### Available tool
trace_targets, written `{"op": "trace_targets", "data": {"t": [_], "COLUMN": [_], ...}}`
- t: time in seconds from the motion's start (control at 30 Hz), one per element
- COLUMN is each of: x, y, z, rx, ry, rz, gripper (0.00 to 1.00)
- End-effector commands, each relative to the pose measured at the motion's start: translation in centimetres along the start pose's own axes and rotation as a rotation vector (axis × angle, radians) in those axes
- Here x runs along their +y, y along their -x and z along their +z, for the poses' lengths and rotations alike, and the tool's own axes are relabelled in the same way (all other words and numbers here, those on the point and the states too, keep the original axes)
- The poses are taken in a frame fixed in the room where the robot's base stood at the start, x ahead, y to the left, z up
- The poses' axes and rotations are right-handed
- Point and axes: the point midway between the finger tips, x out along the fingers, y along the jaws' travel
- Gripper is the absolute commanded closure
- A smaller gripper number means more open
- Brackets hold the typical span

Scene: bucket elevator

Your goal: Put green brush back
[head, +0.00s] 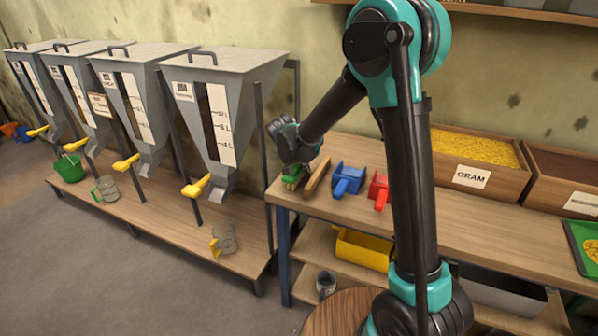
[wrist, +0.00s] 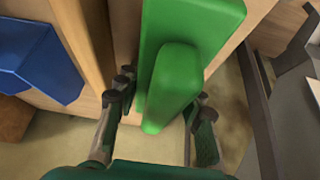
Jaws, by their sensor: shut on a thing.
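The green brush (head: 291,178) is at the left end of the wooden workbench (head: 470,225). In the wrist view the green brush (wrist: 180,75) fills the middle, with its narrow raised handle reaching down between my fingers. My gripper (head: 297,160) is shut on the brush's handle; the fingers (wrist: 160,115) stand on either side of it. The brush is at the bench's left edge, beside a brown wooden piece. I cannot tell whether it touches the bench top. Its bristles are not clearly seen.
A crate labelled GRAM (head: 478,178) stands farther right. Grey hoppers (head: 215,105) stand left. A yellow bin (head: 362,249) is on the lower shelf.

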Motion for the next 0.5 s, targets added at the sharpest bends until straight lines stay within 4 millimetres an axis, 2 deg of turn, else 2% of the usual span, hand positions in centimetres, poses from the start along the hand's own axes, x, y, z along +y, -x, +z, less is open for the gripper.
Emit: {"op": "trace_targets", "data": {"t": [0.1, 0.43, 0.47, 0.5], "x": [0.01, 0.02, 0.02, 0.02], "y": [-0.85, -1.11, -1.07, -1.06], "z": [0.5, 0.65, 0.63, 0.63], "rx": [0.0, 0.0, 0.0, 0.0], "ry": [0.0, 0.0, 0.0, 0.0], "rz": [0.0, 0.0, 0.0, 0.0], "gripper": [0.85, 0.85, 0.58, 0.53]}}
